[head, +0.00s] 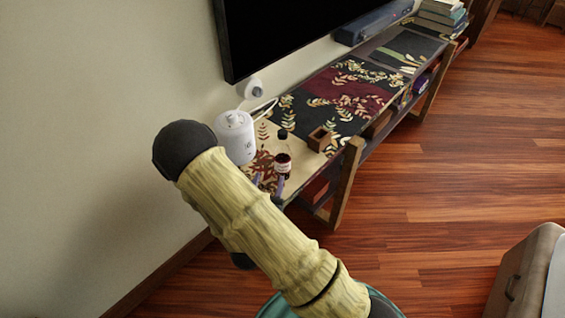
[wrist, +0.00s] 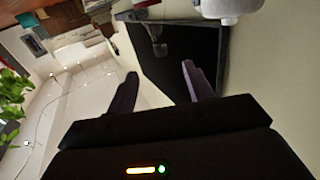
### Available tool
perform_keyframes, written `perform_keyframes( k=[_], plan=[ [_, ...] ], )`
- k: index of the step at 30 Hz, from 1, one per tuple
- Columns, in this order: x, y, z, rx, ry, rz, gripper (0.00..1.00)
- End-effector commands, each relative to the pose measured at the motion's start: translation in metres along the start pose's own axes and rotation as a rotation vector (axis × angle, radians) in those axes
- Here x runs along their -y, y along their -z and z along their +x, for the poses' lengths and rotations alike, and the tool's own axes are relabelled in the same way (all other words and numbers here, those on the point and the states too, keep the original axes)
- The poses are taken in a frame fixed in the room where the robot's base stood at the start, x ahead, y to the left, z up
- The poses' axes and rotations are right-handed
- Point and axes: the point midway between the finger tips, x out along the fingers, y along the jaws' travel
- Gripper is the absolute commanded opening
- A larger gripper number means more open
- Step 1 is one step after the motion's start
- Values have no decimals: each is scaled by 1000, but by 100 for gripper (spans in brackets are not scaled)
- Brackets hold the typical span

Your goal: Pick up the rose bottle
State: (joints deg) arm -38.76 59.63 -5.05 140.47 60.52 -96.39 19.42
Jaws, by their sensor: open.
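A small dark red-brown bottle with a pale label and dark cap (head: 283,165), which looks like the rose bottle, stands upright near the close end of the long low console. My gripper (head: 269,183) is just in front of it, its purple fingers partly hidden behind my arm. The finger nearer the bottle overlaps its lower part in the picture; I cannot tell whether they touch. In the wrist view my gripper (wrist: 160,85) has its two fingers spread apart with nothing between them. I cannot make out the bottle in that view.
A white canister (head: 234,137) stands left of the bottle by the wall. A small dark-topped object (head: 283,134) and an open wooden box (head: 320,138) are behind it. The patterned console top (head: 345,95) runs back under a wall-mounted TV (head: 270,35).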

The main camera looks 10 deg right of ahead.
Motion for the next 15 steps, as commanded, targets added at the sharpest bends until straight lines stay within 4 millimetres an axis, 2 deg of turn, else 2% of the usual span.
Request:
perform_keyframes(
  k=[8,11,15],
  plan=[
    [0,1,2,1,-1,2,52],
    [0,2,9,2,-2,3,52],
    [-1,3,31,1,-4,4,52]
  ],
)
